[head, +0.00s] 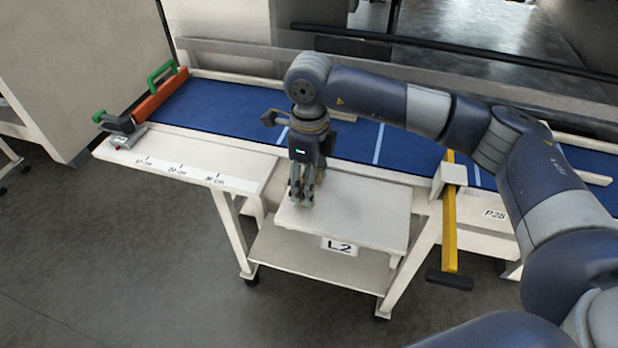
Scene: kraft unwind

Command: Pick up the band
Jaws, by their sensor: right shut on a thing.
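My right gripper (302,192) points straight down over the left part of the white L2 platform (365,210). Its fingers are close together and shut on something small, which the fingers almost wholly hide. I take it to be the band, but its shape and colour cannot be made out. The fingertips are at or just above the platform's surface; I cannot tell which. No other band shows on the platform. My left gripper is not in view.
Behind the platform runs a blue belt surface (220,112) with white cross lines. An orange bar with a green handle (160,90) stands at its left end. A yellow bar (450,225) with a dark end stands right of the platform. The platform's right part is clear.

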